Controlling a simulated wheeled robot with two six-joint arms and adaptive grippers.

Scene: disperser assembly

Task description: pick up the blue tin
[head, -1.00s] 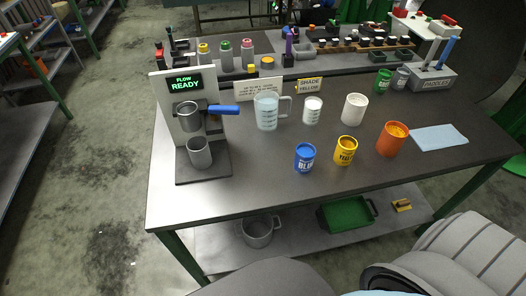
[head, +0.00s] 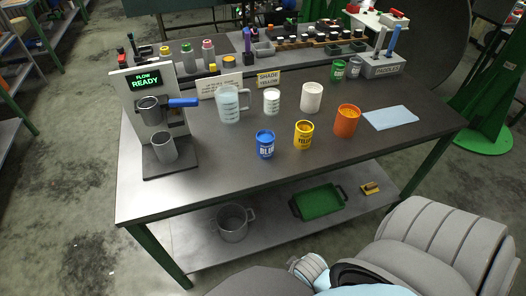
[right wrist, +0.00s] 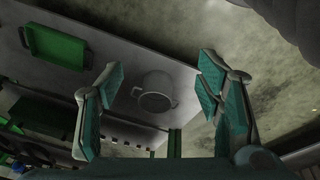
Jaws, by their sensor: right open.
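The blue tin (head: 265,144) stands upright near the front edge of the table (head: 215,185) in the head view, left of the yellow tin (head: 303,135). No gripper touches it. In the right wrist view my right gripper (right wrist: 160,85) is open and empty, its two green-padded fingers spread wide. A grey pot (right wrist: 155,93) on the lower shelf shows between and beyond the fingers. The blue tin is not seen in the right wrist view. My left gripper is in neither view.
An orange tin (head: 347,120), a white cup (head: 311,97) and a clear measuring jug (head: 229,104) stand around the blue tin. A flow dispenser (head: 150,115) stands at the left. A blue cloth (head: 390,118) lies at right. The lower shelf holds a green tray (head: 318,201).

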